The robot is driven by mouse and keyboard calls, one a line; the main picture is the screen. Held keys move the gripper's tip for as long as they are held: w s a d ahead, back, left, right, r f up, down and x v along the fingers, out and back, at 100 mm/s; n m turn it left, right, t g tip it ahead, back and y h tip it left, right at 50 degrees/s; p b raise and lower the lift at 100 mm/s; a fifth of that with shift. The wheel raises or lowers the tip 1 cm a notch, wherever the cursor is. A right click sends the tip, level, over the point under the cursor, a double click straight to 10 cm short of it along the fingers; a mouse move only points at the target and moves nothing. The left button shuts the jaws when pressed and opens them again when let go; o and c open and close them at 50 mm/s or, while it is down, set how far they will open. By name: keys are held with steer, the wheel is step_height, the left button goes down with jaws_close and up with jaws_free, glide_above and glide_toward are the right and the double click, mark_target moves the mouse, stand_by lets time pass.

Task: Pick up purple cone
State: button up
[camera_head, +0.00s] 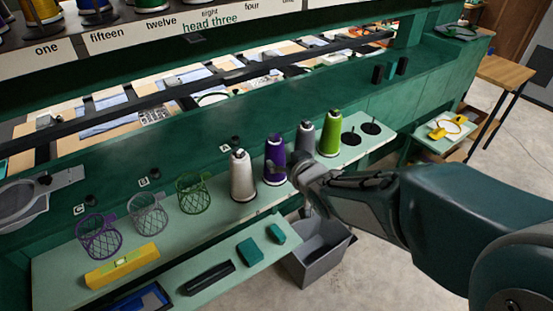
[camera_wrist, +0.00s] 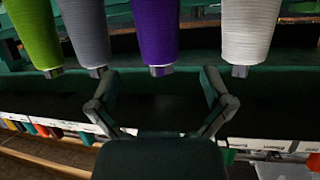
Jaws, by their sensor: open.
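The purple cone (camera_head: 275,161) stands upright on the green shelf, between a white cone (camera_head: 243,176) and a grey cone (camera_head: 305,140). My gripper (camera_head: 303,170) is at the shelf's front, close in front of the purple and grey cones and covering part of the grey one. In the wrist view the picture is upside down. There the purple cone (camera_wrist: 156,32) hangs from the top edge, in line with the gap between the two spread fingers of my gripper (camera_wrist: 160,78). The gripper is open with nothing between its fingers. Whether it touches the cone cannot be told.
A green cone (camera_head: 330,133) stands right of the grey one, before two empty black spindles (camera_head: 360,133). Wire baskets (camera_head: 148,213) and a yellow level (camera_head: 122,265) are at left. A lower shelf holds small blocks (camera_head: 249,252). A grey bin (camera_head: 319,250) stands below.

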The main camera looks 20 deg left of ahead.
mark_target(279, 154)
steer(key=shift+x, duration=1.25)
steer(key=shift+w+d+f, duration=0.1)
steer(key=shift+w+d, duration=0.1)
steer(key=shift+w, duration=0.15)
steer(key=shift+w+a+f, duration=0.1)
steer(key=shift+w+a, duration=0.05)
steer(key=shift+w, duration=0.15)
steer(key=x, duration=0.4)
steer(key=shift+a, duration=0.6)
steer(key=shift+d, duration=0.2)
steer(key=shift+c, duration=0.3)
steer(key=shift+d, duration=0.15)
steer(key=c, duration=1)
steer(key=shift+c, duration=0.9)
